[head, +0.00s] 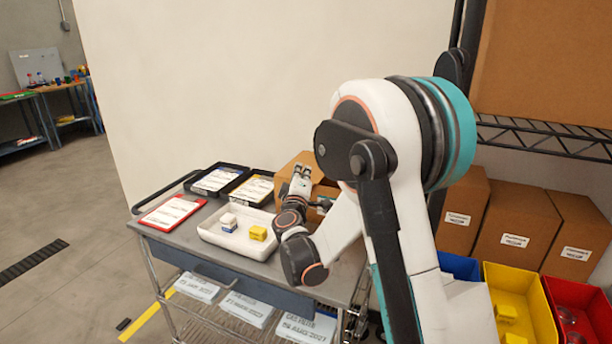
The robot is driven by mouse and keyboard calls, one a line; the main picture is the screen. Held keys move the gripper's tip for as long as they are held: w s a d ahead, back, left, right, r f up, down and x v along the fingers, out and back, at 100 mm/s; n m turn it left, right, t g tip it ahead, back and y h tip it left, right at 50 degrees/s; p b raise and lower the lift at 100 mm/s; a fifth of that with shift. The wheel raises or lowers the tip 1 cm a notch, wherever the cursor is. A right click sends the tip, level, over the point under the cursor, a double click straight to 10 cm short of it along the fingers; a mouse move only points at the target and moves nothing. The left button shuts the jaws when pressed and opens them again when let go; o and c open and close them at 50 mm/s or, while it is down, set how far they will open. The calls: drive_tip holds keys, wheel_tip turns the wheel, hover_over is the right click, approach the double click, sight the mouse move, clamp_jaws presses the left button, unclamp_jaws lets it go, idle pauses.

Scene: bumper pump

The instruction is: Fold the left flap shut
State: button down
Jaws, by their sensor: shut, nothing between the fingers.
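A brown cardboard box (286,171) stands at the far right of the grey cart, largely hidden behind my arm and gripper. One of its brown panels shows to the left of and behind the gripper; I cannot tell whether this is the left flap or a side wall. My gripper (302,171) is shut and empty, with its fingers pointing up and away over the near left part of the box. Whether the fingers touch the cardboard cannot be made out.
A white tray (211,236) with a white-and-blue block (228,222) and a yellow block (258,233) lies in front of the box. Two black trays (218,181) with papers and a red clipboard (172,212) lie left. Coloured bins (522,290) and cartons (515,225) stand at right.

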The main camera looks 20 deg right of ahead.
drive_tip(key=s+a+f+p, duration=0.1)
drive_tip(key=s+a+f, duration=0.2)
drive_tip(key=s+a, duration=0.3)
drive_tip(key=shift+s+a+f, duration=0.2)
drive_tip(key=shift+a, duration=0.05)
